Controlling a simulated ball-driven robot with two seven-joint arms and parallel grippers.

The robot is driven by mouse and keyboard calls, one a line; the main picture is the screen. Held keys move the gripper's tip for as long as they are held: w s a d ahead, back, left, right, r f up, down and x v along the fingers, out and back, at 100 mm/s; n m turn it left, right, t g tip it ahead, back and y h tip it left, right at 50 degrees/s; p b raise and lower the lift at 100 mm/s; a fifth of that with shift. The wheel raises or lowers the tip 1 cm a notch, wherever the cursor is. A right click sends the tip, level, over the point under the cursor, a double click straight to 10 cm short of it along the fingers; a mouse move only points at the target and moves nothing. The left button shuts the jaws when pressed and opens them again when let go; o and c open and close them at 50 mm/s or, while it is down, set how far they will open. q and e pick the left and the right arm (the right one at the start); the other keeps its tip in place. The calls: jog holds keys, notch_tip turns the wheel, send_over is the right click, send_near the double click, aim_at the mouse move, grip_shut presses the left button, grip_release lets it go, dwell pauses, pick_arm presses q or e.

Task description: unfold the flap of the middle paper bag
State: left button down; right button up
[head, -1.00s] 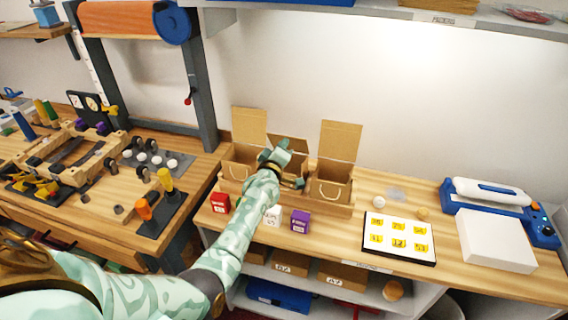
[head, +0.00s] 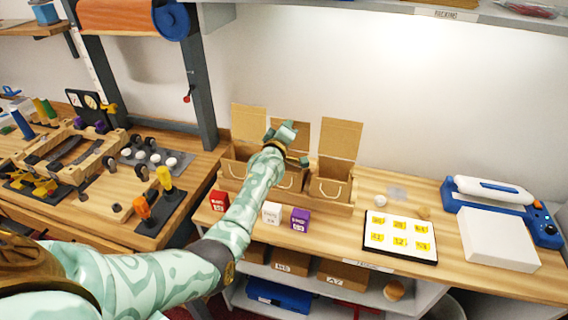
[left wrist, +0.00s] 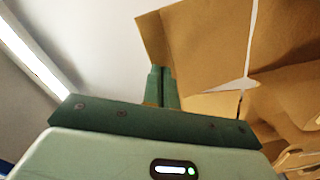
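The middle paper bag (head: 290,181) stands between two other brown bags in a wooden holder, largely hidden by my left arm. Its flap (head: 302,131) shows upright just behind and right of my left gripper (head: 286,131). In the left wrist view, a brown flap (left wrist: 203,40) rises beside my left fingers (left wrist: 162,88), overlapping them in the picture. The fingers are close together and look shut, with no paper clearly between them. Whether they touch the flap is unclear. My right gripper is not in view.
The left bag's flap (head: 249,121) and the right bag's flap (head: 341,138) stand up. Red (head: 219,200), white (head: 271,213) and purple (head: 300,219) boxes stand in front. A label board (head: 400,236) and blue device (head: 545,230) lie to the right.

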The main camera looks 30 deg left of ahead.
pick_arm(q)
jog(key=b+x, duration=0.1)
jog(key=x, duration=0.1)
jog(key=b+x, duration=0.1)
jog(key=x, duration=0.1)
jog(key=shift+d+r+b, duration=0.1)
jog(key=shift+r+b, duration=0.1)
jog(key=shift+b, duration=0.2)
jog(key=shift+s, duration=0.1)
jog(key=shift+r, duration=0.1)
